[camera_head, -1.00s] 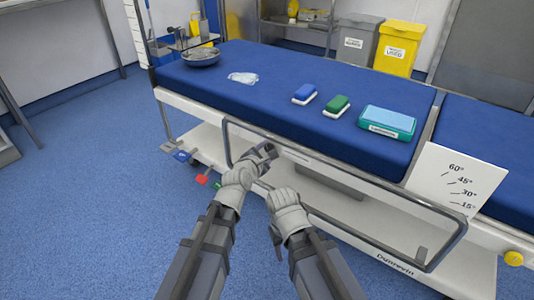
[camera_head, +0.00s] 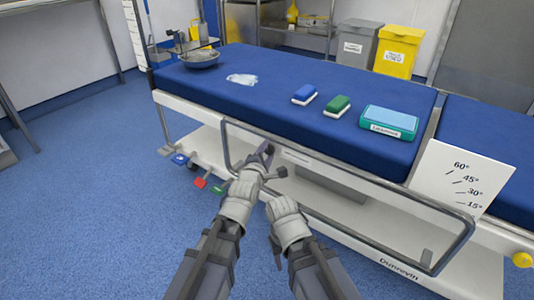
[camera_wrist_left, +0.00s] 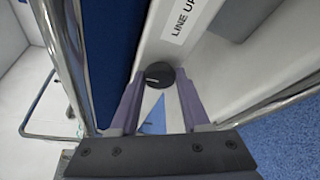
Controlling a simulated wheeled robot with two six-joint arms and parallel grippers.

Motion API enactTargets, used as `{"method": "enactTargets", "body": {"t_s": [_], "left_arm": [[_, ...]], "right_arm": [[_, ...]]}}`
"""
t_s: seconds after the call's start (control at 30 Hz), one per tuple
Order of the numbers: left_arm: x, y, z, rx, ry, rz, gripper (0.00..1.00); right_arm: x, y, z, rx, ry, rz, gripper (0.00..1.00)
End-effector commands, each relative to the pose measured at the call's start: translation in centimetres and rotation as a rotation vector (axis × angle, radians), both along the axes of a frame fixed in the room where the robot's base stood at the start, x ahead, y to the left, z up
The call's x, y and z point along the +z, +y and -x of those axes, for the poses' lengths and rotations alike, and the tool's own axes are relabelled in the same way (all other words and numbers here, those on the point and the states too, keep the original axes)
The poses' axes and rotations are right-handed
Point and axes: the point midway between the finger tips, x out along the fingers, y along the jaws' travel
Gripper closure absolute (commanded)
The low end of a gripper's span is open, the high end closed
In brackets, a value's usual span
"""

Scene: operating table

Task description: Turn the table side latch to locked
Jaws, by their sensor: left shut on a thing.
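The table side latch shows in the left wrist view as a dark round knob (camera_wrist_left: 160,75) on the table's white side. A blue triangle (camera_wrist_left: 153,118) shows just below it, and a "LINE UP" label (camera_wrist_left: 188,20) is above right. My left gripper (camera_head: 266,152) reaches past the side rail to the table's side. In the wrist view its two fingers (camera_wrist_left: 159,88) flank the knob, shut on it. The latch's pointing direction is hard to read. My right gripper (camera_head: 277,252) hangs low in front of the rail, apart from the table; its jaws are unclear.
A grey side rail (camera_head: 340,190) runs along the blue-topped table (camera_head: 250,105). An angle card (camera_head: 460,180) stands at right. Blue and green brushes, a teal box (camera_head: 388,122) and a metal bowl (camera_head: 201,60) lie on top. Coloured pedals (camera_head: 200,183) are below left; the left floor is clear.

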Motion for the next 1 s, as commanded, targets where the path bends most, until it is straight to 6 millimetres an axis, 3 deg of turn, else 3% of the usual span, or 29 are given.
{"method": "enactTargets", "body": {"t_s": [0.27, 0.3, 0.53, 0.83, 1.0], "left_arm": [[-0.1, 0.0, 0.1, -0.001, 0.002, -0.004, 1.0], [-0.1, 0.0, 0.1, -0.001, 0.002, -0.004, 0.52], [0.0, 0.0, 0.1, -0.001, 0.001, -0.002, 0.26], [0.1, 0.1, 0.3, 0.0, 0.0, -0.001, 0.24], [0.5, 0.9, 2.1, 0.001, 0.0, 0.0, 0.24]], "right_arm": [[0.0, 0.0, 0.0, 0.0, 0.0, 0.0, 0.5], [0.0, 0.0, 0.0, 0.0, 0.0, 0.0, 0.5], [0.0, 0.0, 0.0, 0.0, 0.0, 0.0, 0.5], [0.1, 0.0, 0.0, 0.0, 0.0, 0.0, 0.5], [0.5, 0.0, 0.0, 0.0, 0.0, 0.0, 0.5]]}}
